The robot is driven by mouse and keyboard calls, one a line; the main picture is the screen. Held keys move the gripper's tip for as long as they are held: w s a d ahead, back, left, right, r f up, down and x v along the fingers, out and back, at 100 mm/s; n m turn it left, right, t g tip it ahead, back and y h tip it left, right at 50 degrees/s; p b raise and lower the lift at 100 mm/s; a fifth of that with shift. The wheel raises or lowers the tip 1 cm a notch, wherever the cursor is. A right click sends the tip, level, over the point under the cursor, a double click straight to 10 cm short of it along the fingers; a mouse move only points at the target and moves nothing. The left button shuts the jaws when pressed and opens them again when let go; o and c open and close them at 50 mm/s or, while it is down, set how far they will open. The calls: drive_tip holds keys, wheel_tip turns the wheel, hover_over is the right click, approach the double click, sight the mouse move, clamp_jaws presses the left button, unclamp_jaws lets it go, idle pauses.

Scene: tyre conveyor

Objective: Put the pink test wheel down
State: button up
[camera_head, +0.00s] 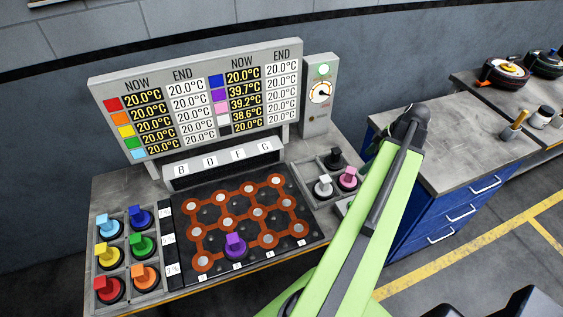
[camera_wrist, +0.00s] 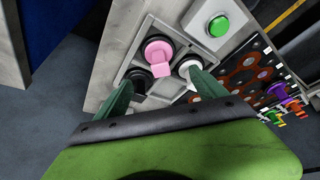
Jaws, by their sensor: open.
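The pink test wheel (camera_head: 347,177) sits in a compartment of the small grey tray (camera_head: 311,171) at the right of the bench. It also shows in the wrist view (camera_wrist: 158,56), with its pink block handle up. My gripper (camera_wrist: 161,76) is open, its two dark green fingers spread on the near side of the pink wheel. Nothing is held between them. In the head view my green arm hides most of the gripper.
A black wheel (camera_head: 335,157) and a white wheel (camera_head: 323,186) share the tray; the right finger overlaps the white one in the wrist view. A purple wheel (camera_head: 235,246) stands on the dark board (camera_head: 210,219). Several coloured wheels fill the left tray (camera_head: 125,290).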

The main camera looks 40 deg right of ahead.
drive_tip(key=w+a+f+m+g, duration=0.1)
drive_tip(key=w+a+m+g, duration=0.15)
drive_tip(key=w+a, duration=1.7)
drive_tip(key=w+a+m+h, duration=0.1)
drive_tip(key=w+a, duration=0.2)
drive_tip(key=a, duration=1.3)
drive_tip(key=w+a+m+g+h, duration=0.1)
drive_tip(key=w+a+m, duration=0.1)
drive_tip(key=a, duration=1.4)
drive_tip(key=shift+w+a+f, duration=0.15)
drive_tip(key=shift+w+f, duration=0.25)
drive_tip(key=shift+w, duration=0.25)
drive_tip(key=shift+g, duration=0.25)
